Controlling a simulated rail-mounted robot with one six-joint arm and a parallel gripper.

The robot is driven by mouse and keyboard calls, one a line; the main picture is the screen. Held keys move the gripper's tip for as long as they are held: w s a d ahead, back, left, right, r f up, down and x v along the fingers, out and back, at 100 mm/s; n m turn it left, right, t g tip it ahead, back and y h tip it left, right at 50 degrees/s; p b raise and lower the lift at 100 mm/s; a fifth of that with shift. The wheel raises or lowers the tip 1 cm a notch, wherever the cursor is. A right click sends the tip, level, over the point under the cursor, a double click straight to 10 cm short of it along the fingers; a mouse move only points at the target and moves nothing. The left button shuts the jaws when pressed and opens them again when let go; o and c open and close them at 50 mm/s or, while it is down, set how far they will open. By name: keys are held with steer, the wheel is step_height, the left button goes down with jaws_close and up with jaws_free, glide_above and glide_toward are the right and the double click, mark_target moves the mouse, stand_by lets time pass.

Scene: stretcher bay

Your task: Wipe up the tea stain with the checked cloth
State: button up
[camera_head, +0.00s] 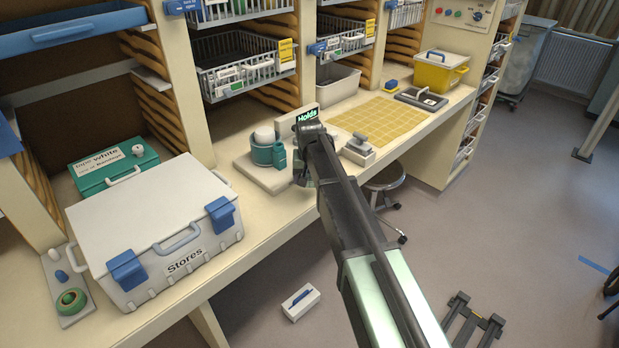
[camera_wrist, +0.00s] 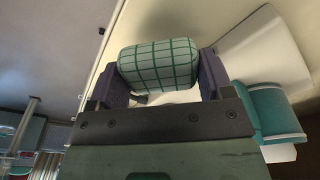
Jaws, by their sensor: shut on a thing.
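My gripper (camera_wrist: 158,84) is shut on the checked cloth (camera_wrist: 160,62), a pale green bundle with dark green lines, held between the two dark fingers in the wrist view. In the camera_head view my gripper (camera_head: 304,168) is over the front part of the counter, just right of a teal pot, and my arm hides most of it. I cannot make out the cloth there. I see no tea stain in either view; whether the arm or cloth covers it I cannot tell.
The teal pot (camera_head: 263,150) with a white round top stands on a pale board close left of my gripper. A white scale-like block (camera_head: 358,151) and a yellow gridded mat (camera_head: 374,119) lie right. A Stores box (camera_head: 150,215) fills the left.

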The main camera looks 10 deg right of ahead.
steer(key=shift+r+p, duration=0.45)
steer(key=shift+r, duration=0.5)
step_height(320, 180, up, 3)
steer(key=p, duration=0.3)
steer(key=shift+r, duration=0.15)
